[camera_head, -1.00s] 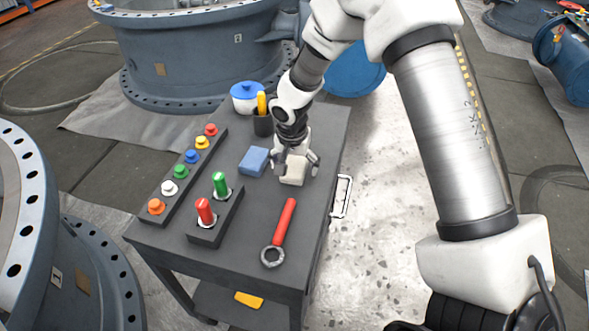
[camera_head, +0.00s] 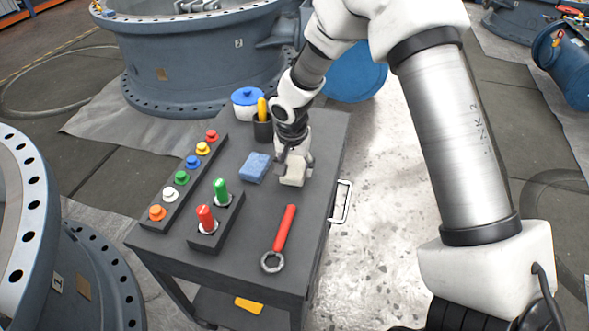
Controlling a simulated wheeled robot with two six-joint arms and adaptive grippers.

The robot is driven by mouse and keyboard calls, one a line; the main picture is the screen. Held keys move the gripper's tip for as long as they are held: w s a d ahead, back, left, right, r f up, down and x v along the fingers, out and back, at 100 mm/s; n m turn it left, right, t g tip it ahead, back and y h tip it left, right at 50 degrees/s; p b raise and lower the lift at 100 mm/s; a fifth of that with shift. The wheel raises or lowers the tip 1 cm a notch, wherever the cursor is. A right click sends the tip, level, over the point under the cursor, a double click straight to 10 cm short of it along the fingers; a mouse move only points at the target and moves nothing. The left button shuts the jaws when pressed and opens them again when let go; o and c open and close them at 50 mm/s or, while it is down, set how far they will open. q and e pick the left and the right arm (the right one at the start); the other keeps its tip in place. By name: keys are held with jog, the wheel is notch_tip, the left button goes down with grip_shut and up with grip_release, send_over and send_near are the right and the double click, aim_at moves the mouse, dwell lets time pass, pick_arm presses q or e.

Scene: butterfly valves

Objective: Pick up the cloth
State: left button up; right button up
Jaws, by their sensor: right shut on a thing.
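The cloth (camera_head: 292,179) is a small off-white, folded-looking block on the dark grey cart top (camera_head: 262,215). My right gripper (camera_head: 294,170) points down over it, with its fingers closed on the cloth's sides. The cloth appears to be at the cart's surface; I cannot tell whether it is lifted. The fingers hide part of its upper side. My left gripper is not in view.
A blue sponge (camera_head: 255,168) lies just left of the cloth. A red-handled wrench (camera_head: 283,230) lies in front. A dark cup (camera_head: 263,130) and blue-lidded pot (camera_head: 246,102) stand behind.

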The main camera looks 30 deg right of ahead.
jog(key=shift+s+a+r, duration=0.1)
jog(key=shift+s+r, duration=0.05)
jog(key=shift+r, duration=0.4)
jog(key=shift+s+r, duration=0.15)
jog(key=shift+r, duration=0.35)
jog(key=s+a+b, duration=0.1)
jog(key=s, duration=0.3)
jog(key=s+a+b, duration=0.1)
jog(key=s, duration=0.4)
jog(key=s+a+r+b, duration=0.1)
jog(key=s+a, duration=0.1)
jog(key=s, duration=0.3)
jog(key=shift+r, duration=0.1)
jog(key=shift+s+r, duration=0.1)
jog(key=shift+s, duration=0.3)
